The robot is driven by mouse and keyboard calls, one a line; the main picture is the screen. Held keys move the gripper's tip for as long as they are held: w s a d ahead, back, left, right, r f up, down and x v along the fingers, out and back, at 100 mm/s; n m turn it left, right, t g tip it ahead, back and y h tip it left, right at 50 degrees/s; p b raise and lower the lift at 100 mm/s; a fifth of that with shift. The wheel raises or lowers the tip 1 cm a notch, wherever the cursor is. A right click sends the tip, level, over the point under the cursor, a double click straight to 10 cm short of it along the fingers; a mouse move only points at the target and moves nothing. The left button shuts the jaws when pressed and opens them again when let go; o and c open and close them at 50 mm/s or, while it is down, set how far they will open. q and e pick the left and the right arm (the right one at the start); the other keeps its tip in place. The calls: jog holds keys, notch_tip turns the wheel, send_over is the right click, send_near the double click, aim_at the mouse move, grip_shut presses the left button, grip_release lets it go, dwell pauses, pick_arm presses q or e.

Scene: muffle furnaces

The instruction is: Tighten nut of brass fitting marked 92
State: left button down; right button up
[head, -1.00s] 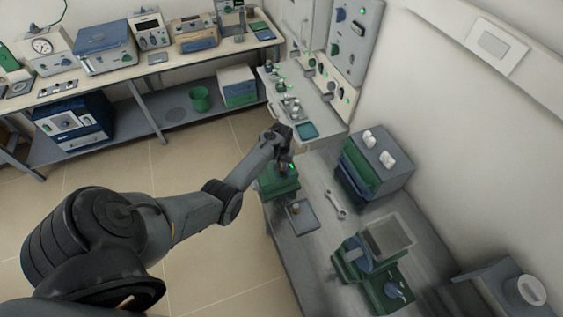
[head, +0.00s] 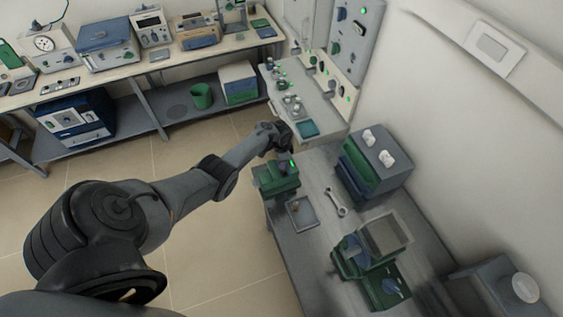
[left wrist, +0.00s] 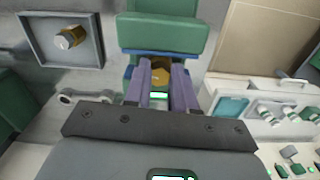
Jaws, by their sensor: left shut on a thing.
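My left gripper (head: 286,156) is over the green vise-like block (head: 275,182) at the near-left edge of the grey bench. In the left wrist view, its two fingers (left wrist: 161,88) are shut on the hexagonal brass nut (left wrist: 160,72) in front of the green block (left wrist: 163,34). The fingers hide the nut's sides, and I cannot read any number on it. A second brass fitting (left wrist: 70,38) lies in a grey square tray (left wrist: 24,34); the tray also shows in the head view (head: 309,222). My right gripper is not in view.
A wrench (head: 336,201) lies on the grey bench beside the tray. Stacked boxes (head: 381,158) stand by the wall, and a green machine with a clear cover (head: 388,235) stands at the front. A panel with knobs (head: 318,112) is just beyond the gripper.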

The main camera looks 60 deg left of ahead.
pick_arm(q)
jog(key=m, duration=0.3)
jog(key=shift+a+m+b, duration=0.15)
jog(key=shift+m+b, duration=0.2)
jog(key=shift+m, duration=0.05)
jog(key=m+b, duration=0.1)
jog(key=m, duration=0.2)
jog(key=shift+w+f+m, duration=0.1)
jog(key=shift+m, duration=0.2)
jog(key=m+b, duration=0.3)
jog(key=m, duration=0.2)
jog(key=shift+w, duration=0.1)
jog(key=shift+m+b, duration=0.9)
jog(key=shift+m, duration=0.8)
jog(key=c, duration=0.9)
grip_release()
jog(key=shift+r, duration=0.2)
